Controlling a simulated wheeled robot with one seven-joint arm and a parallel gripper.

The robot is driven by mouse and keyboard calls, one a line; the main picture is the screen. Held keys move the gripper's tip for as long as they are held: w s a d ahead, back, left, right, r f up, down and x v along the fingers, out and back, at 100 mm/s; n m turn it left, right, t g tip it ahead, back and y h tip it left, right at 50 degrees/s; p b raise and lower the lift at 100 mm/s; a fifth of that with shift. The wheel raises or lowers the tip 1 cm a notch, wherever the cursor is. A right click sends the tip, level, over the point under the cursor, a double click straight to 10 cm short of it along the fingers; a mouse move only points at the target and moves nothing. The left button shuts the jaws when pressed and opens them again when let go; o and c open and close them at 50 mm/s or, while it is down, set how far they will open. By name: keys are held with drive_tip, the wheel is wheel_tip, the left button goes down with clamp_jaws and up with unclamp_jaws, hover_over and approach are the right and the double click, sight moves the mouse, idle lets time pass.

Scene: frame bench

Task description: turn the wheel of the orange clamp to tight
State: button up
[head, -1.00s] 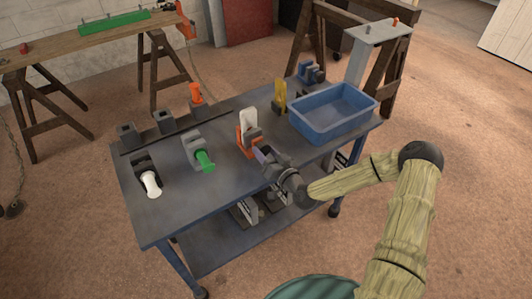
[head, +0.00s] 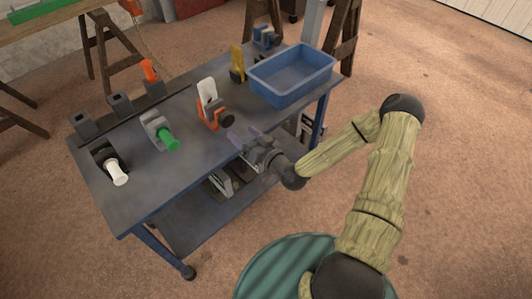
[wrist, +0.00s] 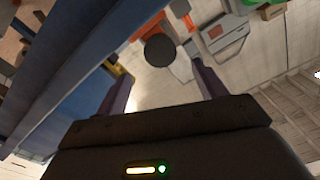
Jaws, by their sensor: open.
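The orange clamp (head: 209,121) stands on the blue-grey bench with a white piece (head: 207,90) upright in it. Its dark round wheel (head: 228,119) faces the front of the bench. My gripper (head: 246,137) is open and empty near the front edge, a short way in front of the wheel and apart from it. In the wrist view the wheel (wrist: 159,50) shows as a dark disc between my two spread fingers, with orange clamp parts (wrist: 151,27) behind it. How tight the wheel is cannot be told.
A blue bin (head: 291,88) stands right of the clamp, with a yellow clamp (head: 237,64) behind. A grey clamp with a green handle (head: 166,141) stands to the left. A white-handled tool (head: 117,174) lies at the far left. Bare bench top lies between the green handle and my gripper.

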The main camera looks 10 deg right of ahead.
drive_tip(key=v, duration=1)
drive_tip(key=shift+f, duration=0.1)
drive_tip(key=shift+w+a+n, duration=0.1)
drive_tip(key=shift+n, duration=1.7)
drive_tip(key=shift+w+n, duration=0.1)
drive_tip(key=shift+n, duration=1.7)
drive_tip(key=shift+f+b, duration=0.1)
drive_tip(key=shift+b, duration=0.2)
approach(229, 122)
drive_tip(key=x, duration=0.9)
drive_tip(key=shift+w+a, duration=0.2)
drive_tip(key=shift+a, duration=0.1)
